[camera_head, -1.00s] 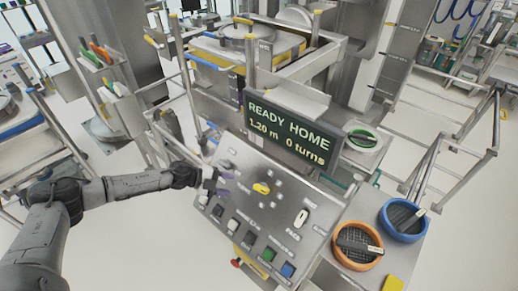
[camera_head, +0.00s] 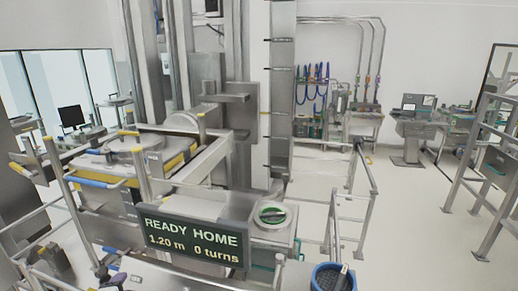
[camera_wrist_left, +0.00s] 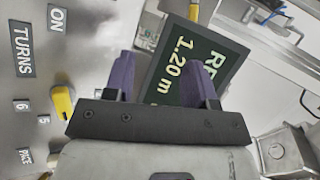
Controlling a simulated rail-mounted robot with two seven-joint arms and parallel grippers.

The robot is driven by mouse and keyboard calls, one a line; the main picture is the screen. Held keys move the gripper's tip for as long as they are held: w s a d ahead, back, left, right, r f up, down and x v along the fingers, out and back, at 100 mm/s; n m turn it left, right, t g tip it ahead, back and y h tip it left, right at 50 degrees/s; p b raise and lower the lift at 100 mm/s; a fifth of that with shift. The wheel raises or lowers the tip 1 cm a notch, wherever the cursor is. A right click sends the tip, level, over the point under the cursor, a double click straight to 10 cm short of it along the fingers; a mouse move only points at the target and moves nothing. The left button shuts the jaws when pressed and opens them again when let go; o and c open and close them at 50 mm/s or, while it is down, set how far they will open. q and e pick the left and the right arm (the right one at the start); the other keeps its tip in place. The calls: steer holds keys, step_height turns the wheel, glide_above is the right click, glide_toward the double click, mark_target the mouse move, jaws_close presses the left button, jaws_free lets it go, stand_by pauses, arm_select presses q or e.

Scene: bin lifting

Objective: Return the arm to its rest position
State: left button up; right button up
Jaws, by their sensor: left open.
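My left gripper (camera_wrist_left: 161,76) shows in the left wrist view with two purple fingers spread apart and nothing between them. It is over the control panel (camera_wrist_left: 30,100), near a yellow knob (camera_wrist_left: 62,102) on it. My right gripper is in neither view.
Behind the display stand a bin with a yellow band (camera_head: 165,163) inside a metal frame and a tall column (camera_head: 283,90). A blue round bowl (camera_head: 332,278) is at the bottom edge. Railings (camera_head: 345,210) stand to the right, with bare floor (camera_head: 420,230) beyond.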

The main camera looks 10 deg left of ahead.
arm_select(q)
steer(key=s+d+r+n+g+h+p, duration=0.1)
steer(key=s+d+n+g+h+p, duration=0.2)
steer(key=s+d, duration=0.75)
steer(key=s+d+n+g+p, duration=0.15)
steer(key=s+d+n, duration=0.4)
steer(key=d, duration=0.75)
steer(key=s+d+f+n+g+h+p, duration=0.1)
steer(key=s+d+f+g, duration=0.1)
steer(key=s, duration=0.7)
steer(key=s+d+f+n+g+h+p, duration=0.1)
steer(key=s+d+f+g+p, duration=0.1)
steer(key=s, duration=0.6)
step_height(320, 180, down, 2)
steer(key=shift+s+d+f+g+h, duration=0.15)
steer(key=shift+s+d+g+h, duration=0.3)
steer(key=shift+g, duration=0.3)
